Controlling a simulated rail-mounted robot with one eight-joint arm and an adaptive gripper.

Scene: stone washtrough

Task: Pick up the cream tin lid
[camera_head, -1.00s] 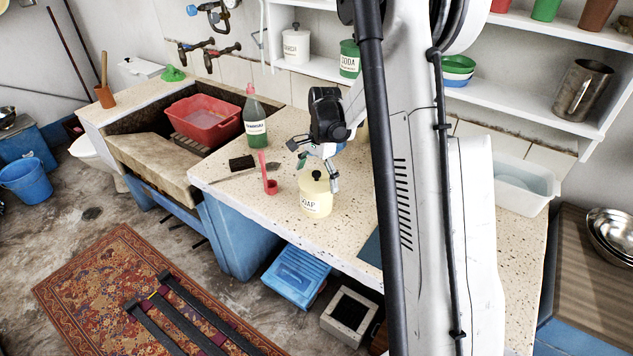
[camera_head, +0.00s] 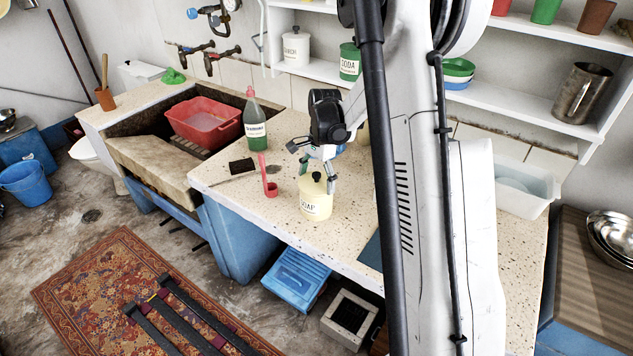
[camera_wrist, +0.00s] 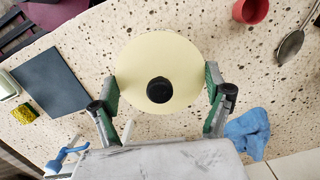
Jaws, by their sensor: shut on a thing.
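The cream tin lid (camera_wrist: 158,62) fills the middle of the wrist view as a pale round disc with a black knob (camera_wrist: 160,90). In the head view the lid (camera_head: 316,184) sits on top of the cream soap tin (camera_head: 316,206), which stands upright on the speckled worktop. My gripper (camera_head: 318,182) is over the tin, pointing down. In the wrist view my gripper (camera_wrist: 161,88) has one green-padded finger on each side of the lid, closed against its edges. The tin body is hidden under the lid in the wrist view.
In the wrist view a dark mat (camera_wrist: 50,80) and a blue cloth (camera_wrist: 248,132) lie on the worktop. Wall shelves rise behind.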

